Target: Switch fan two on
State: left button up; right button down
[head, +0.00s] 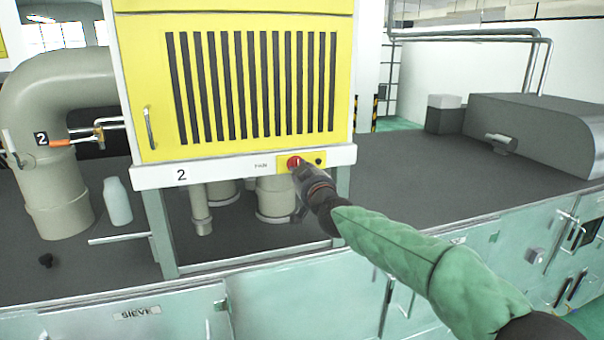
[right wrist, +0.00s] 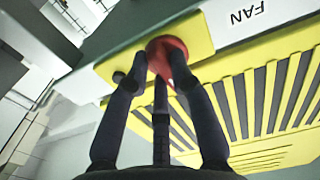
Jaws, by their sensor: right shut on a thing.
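The fan unit is a yellow cabinet (head: 255,85) with dark slats and a white lower strip marked "2" and "FAN". On the strip's right end is a small yellow switch plate with a red knob (head: 293,162) and a small black button (head: 318,158). In the right wrist view the red knob (right wrist: 167,56) sits between my fingertips, partly hidden by them. My right gripper (head: 305,177) reaches in from the lower right and is shut on the red knob; it fills the right wrist view (right wrist: 160,75). My left gripper is in neither view.
A large beige pipe (head: 60,200) with a "2" tag and an orange-handled valve (head: 62,143) stands left. A pale bottle (head: 117,202) is beside it. A grey rounded housing (head: 540,130) lies right. The dark bench top (head: 430,165) between is mostly clear.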

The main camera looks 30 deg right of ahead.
jog(key=m, duration=0.2)
jog(key=m+b, duration=0.1)
jog(key=m, duration=0.3)
jog(key=shift+w+a+f+m, duration=0.1)
jog(key=shift+a+f+m, duration=0.1)
jog(key=shift+f+m, duration=0.1)
dwell(0.5)
jog(key=c, duration=1.1)
grip_release()
jog(key=shift+r, duration=0.1)
jog(key=shift+o, duration=0.2)
jog(key=v, duration=1.2)
